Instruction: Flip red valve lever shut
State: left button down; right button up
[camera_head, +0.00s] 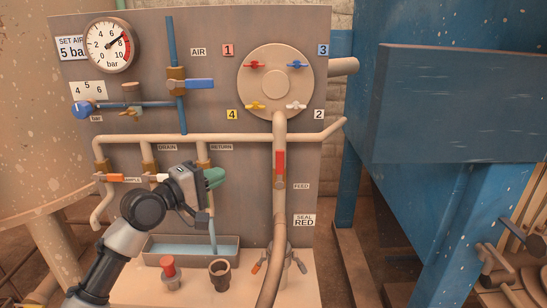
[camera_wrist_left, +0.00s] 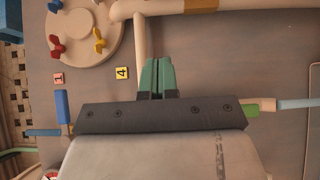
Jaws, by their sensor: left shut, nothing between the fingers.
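A red lever (camera_head: 280,163) stands upright along the beige feed pipe, above a small brass-coloured fitting and left of the FEED label. My left gripper (camera_head: 215,177) has green fingertips and is shut and empty. It is in front of the panel, left of the red lever and apart from it. In the left wrist view the green fingertips (camera_wrist_left: 157,76) are pressed together with nothing between them. I cannot make out the red feed lever in that view. A smaller red knob (camera_head: 255,64) sits on the round plate near label 1. My right gripper is not in view.
The round plate (camera_head: 298,82) carries several coloured knobs. A beige pipe (camera_head: 240,138) crosses the panel above my gripper. An orange lever (camera_head: 115,178) is at the left, a blue lever (camera_head: 199,84) above. A trough (camera_head: 165,246) lies below. A blue frame (camera_head: 455,105) fills the right.

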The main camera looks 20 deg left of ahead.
aim_at(280, 168)
pick_arm(q)
jog(key=s+d+p+x, duration=0.1)
jog(key=p+x, duration=0.3)
jog(key=x, duration=0.8)
jog(key=shift+d, duration=0.85)
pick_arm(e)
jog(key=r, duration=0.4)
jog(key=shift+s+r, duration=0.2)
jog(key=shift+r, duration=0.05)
pick_arm(q)
jog(key=shift+w+p, duration=0.1)
jog(key=shift+p, duration=0.25)
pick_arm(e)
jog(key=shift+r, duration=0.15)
